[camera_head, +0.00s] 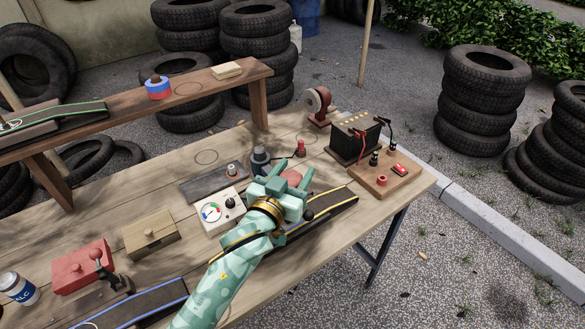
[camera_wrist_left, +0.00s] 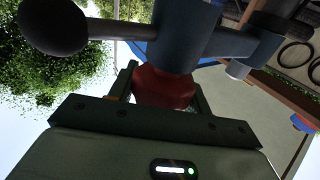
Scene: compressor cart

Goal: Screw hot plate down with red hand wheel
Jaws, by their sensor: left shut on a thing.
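My left gripper (camera_head: 284,182) is shut on a red faceted piece, which looks like the red hand wheel (camera_head: 291,177). In the left wrist view the red hand wheel (camera_wrist_left: 164,88) sits between the fingers, against a blue-grey cylinder (camera_wrist_left: 183,38). A bar with a black ball knob (camera_wrist_left: 53,26) sticks out from this cylinder. A black ball (camera_head: 309,215) also shows beside the gripper in the head view. My gripper hides most of the wheel and what lies under it. I cannot tell which part is the hot plate. My right gripper is not in view.
A white box with a coloured dial (camera_head: 218,211) and a dark grey plate (camera_head: 207,184) lie left of my gripper. A dark battery (camera_head: 352,140) and a wooden switch board (camera_head: 380,178) stand right. Red (camera_head: 82,266) and wooden (camera_head: 150,236) boxes stand at the left front.

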